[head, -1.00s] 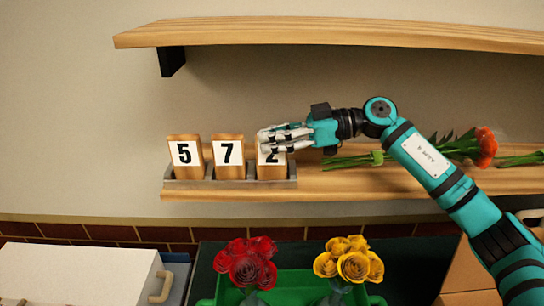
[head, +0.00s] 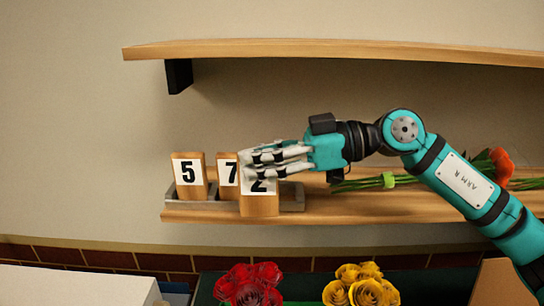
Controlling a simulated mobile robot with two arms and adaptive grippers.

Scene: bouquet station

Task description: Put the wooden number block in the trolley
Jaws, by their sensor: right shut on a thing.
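Wooden number blocks stand at the left of the lower shelf (head: 330,209). The block marked 5 (head: 189,176) and the block marked 7 (head: 226,178) sit in a grey tray (head: 292,197). The block marked 2 (head: 259,205) is in my right gripper (head: 278,160), whose fingers are shut on its upper part and hide the top of its number. This block is in front of the tray and overlaps the 7 block in the picture. My left gripper is not in view. I cannot make out the trolley for certain.
Cut flowers with green stems (head: 375,181) and an orange-red bloom lie on the shelf behind my right arm. An upper shelf (head: 330,50) runs above. Below are red flowers (head: 249,284), yellow flowers (head: 361,287) and a white box-like surface (head: 75,285).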

